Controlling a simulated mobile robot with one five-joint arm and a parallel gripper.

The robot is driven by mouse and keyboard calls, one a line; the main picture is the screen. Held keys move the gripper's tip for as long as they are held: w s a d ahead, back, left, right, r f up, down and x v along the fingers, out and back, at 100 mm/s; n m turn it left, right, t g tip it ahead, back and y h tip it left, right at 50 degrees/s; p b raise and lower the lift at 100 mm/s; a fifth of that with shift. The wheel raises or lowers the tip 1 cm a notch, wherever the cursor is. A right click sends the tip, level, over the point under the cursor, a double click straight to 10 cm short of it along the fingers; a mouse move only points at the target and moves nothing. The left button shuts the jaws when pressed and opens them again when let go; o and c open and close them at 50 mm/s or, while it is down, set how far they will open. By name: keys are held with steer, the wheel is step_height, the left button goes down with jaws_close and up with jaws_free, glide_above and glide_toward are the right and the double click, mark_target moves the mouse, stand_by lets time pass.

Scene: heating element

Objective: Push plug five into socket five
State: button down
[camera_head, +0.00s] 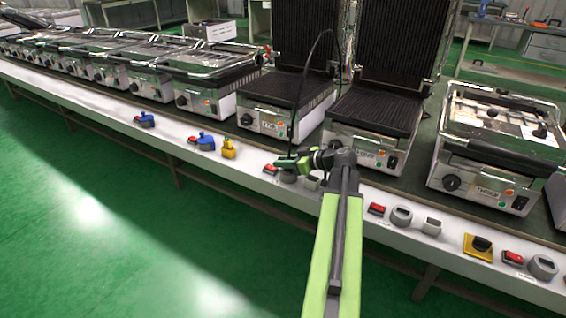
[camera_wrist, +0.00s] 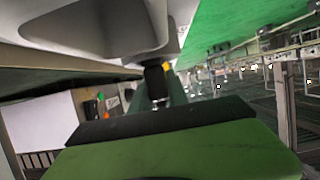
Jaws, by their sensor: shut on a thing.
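My gripper (camera_head: 284,163) is low over the front ledge in the head view, just above and beside a grey round socket (camera_head: 288,176). It is shut on a plug, which is mostly hidden by the jaws. A black cable (camera_head: 296,110) drops to the gripper from the raised grill behind. In the wrist view, a green jaw with a black pad (camera_wrist: 160,125) fills the bottom. A dark cylindrical piece (camera_wrist: 156,84), perhaps the plug, stands beyond it. A large grey housing (camera_wrist: 90,30), probably the socket, is close above. I cannot tell whether plug and socket touch.
Contact grills line the bench; an open one (camera_head: 375,110) stands behind my arm. Blue plugs (camera_head: 203,141) and a yellow one (camera_head: 228,148) sit along the ledge to the left.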

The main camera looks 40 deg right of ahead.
steer(key=shift+f, duration=0.2)
steer(key=c, duration=1.2)
jaws_free()
steer(key=p+v, duration=0.6)
steer(key=v, duration=1.1)
steer(key=shift+s, duration=0.25)
steer(key=shift+d, duration=0.1)
